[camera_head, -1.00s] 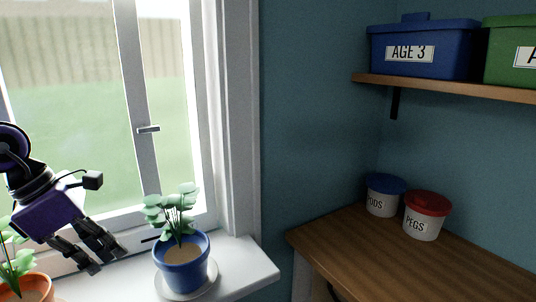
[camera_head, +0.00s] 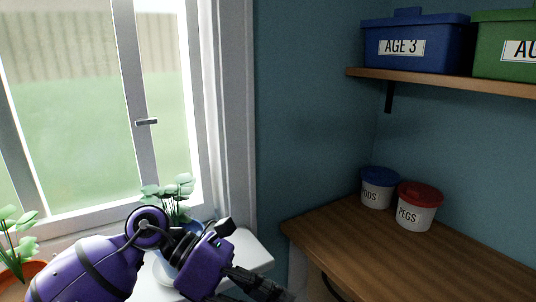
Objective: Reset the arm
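My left arm comes in from the lower left, and its gripper (camera_head: 262,290) is at the bottom centre, just in front of the white windowsill's right end. The fingers are dark, point down to the right and are partly cut off by the bottom edge, so I cannot tell whether they are open or shut. The arm hides most of a blue pot with a green plant (camera_head: 177,196) on the sill. My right gripper is not in view.
A white-framed window (camera_head: 135,90) stands behind the sill (camera_head: 252,250). An orange-potted plant (camera_head: 22,272) is at the far left. At right a wooden counter (camera_head: 400,262) holds the PODS tub (camera_head: 377,191) and PEGS tub (camera_head: 418,212). A shelf above holds blue (camera_head: 412,46) and green (camera_head: 505,45) boxes.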

